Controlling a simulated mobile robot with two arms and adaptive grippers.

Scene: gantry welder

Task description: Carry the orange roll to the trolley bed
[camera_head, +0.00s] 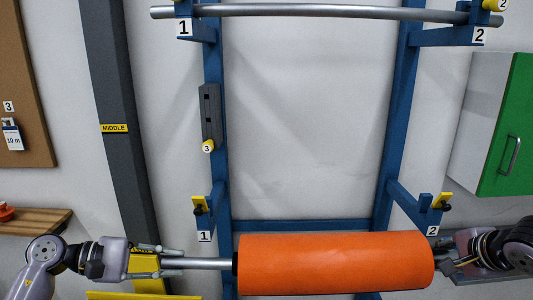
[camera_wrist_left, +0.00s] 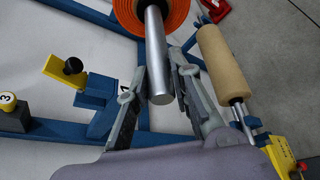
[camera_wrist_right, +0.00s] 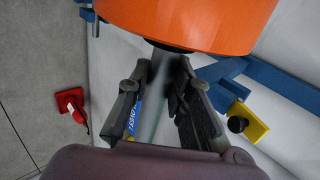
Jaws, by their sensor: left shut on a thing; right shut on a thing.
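The orange roll (camera_head: 335,263) lies level across the lower middle of the head view, on a steel bar (camera_head: 200,263) that sticks out at its ends. My left gripper (camera_head: 165,263) is shut around the bar's left end; in the left wrist view the bar (camera_wrist_left: 158,75) runs between its fingers (camera_wrist_left: 155,90). My right gripper (camera_head: 448,262) is at the roll's right end; in the right wrist view its fingers (camera_wrist_right: 158,95) are around the bar just beyond the roll (camera_wrist_right: 190,20). The roll hangs between both grippers in front of the blue rack. The trolley bed cannot be made out for certain.
The blue rack (camera_head: 393,120) has an empty bar (camera_head: 330,12) at the top and lower arms marked 1 (camera_head: 204,236) and 2 (camera_head: 432,230). A green-doored cabinet (camera_head: 507,130) is at right. A beige roll (camera_wrist_left: 222,65) and a red object (camera_wrist_right: 72,103) show in the wrist views.

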